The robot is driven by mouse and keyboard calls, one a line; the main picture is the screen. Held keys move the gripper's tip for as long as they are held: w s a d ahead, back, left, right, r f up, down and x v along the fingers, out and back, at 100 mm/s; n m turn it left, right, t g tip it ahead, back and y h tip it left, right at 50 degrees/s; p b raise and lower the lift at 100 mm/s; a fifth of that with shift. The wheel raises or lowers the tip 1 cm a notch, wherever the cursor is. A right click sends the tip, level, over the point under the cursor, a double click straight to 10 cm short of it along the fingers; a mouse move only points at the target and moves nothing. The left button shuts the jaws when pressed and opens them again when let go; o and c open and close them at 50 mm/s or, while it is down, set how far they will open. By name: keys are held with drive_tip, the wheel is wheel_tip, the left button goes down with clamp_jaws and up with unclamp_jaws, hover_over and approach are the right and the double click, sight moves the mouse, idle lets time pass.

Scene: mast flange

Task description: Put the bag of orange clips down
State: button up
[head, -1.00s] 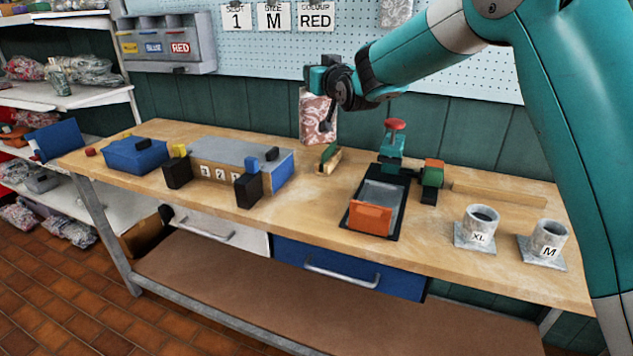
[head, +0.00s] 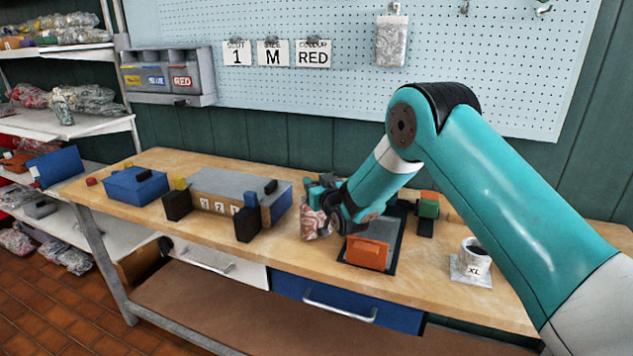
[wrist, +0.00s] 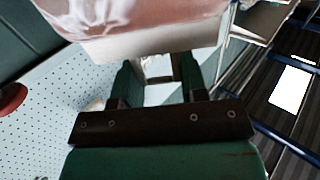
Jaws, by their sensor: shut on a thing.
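The bag of orange clips (head: 313,223) is a clear bag with a pinkish-red and white pattern. It is low over the wooden bench (head: 330,258), between the grey box and the black tray. I cannot tell if its underside touches the bench. My gripper (head: 322,194) is shut on the bag, partly hidden by my own arm. In the wrist view the bag (wrist: 140,25) fills the top, beyond the two green fingers of my gripper (wrist: 158,75).
A grey box (head: 225,185) with black blocks stands left of the bag. A black tray with an orange-fronted holder (head: 367,253) is close on the right. A cup marked XL (head: 475,258) stands farther right. The bench's front strip is clear.

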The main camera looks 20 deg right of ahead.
drive_tip(key=o, duration=1)
drive_tip(key=shift+c, duration=0.2)
